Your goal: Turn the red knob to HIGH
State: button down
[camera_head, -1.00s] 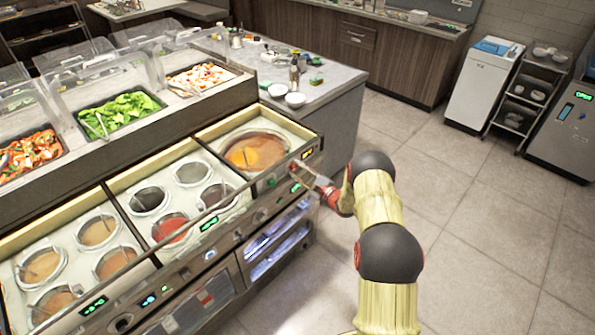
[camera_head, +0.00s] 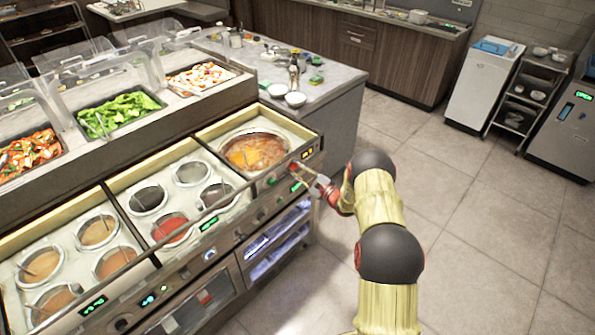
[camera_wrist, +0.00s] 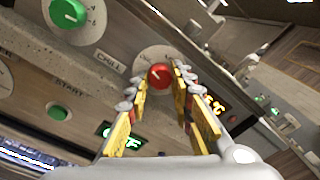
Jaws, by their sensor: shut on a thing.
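The red knob (camera_wrist: 160,76) is on the grey front panel of the counter, on a pale round dial plate, in the wrist view. A small white pointer mark shows on its face, towards the upper left. The dial lettering is too small or hidden to read. My gripper (camera_wrist: 161,82) has its two yellow fingers on either side of the knob and is shut on it. In the head view my gripper (camera_head: 318,184) is at the panel below the right-hand well. The round pot (camera_head: 253,150) in that well holds orange-brown sauce.
A green knob (camera_wrist: 68,12) and a green START button (camera_wrist: 58,112) are on the same panel. A green display (camera_wrist: 122,131) and an orange display (camera_wrist: 215,105) are near the fingers. Floor (camera_head: 470,240) to the right is clear.

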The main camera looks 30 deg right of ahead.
jog(key=m, duration=0.4)
jog(key=shift+g+b, duration=0.3)
jog(key=shift+b, duration=0.1)
jog(key=m, duration=0.3)
jog(key=shift+m, duration=0.3)
jog(key=m, duration=0.6)
jog(key=shift+m+g+y, duration=0.3)
jog(key=shift+m, duration=0.1)
jog(key=m, duration=0.3)
jog(key=shift+r+m+y+p, duration=0.1)
jog(key=shift+m+y+p, duration=0.2)
jog(key=m, duration=0.4)
jog(key=shift+p, duration=0.3)
jog(key=m, duration=0.4)
jog(key=shift+y+p, duration=0.3)
jog(key=shift+m, duration=1.7)
